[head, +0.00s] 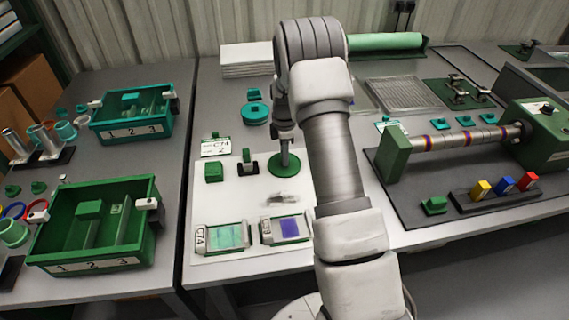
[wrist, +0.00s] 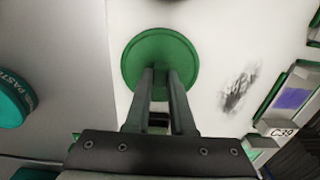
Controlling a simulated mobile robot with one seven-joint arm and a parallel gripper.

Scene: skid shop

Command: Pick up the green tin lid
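The green tin lid (head: 287,167) is a flat round disc lying on the white mat, just left of my arm in the head view. In the wrist view the lid (wrist: 160,42) lies at top centre, with its near edge partly hidden by my fingers. My gripper (head: 284,160) points down over the lid. In the wrist view my gripper (wrist: 160,72) shows two dark fingers with a gap between their tips, over the lid's near part. I see nothing clearly held between them. I cannot tell whether the tips touch the lid.
A green block (head: 213,172) and a small upright stand (head: 249,163) are left of the lid. A teal round tin (head: 255,112) stands behind. Two framed cards (head: 226,238) lie in front. A grey smudge (wrist: 238,90) marks the mat right of the lid.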

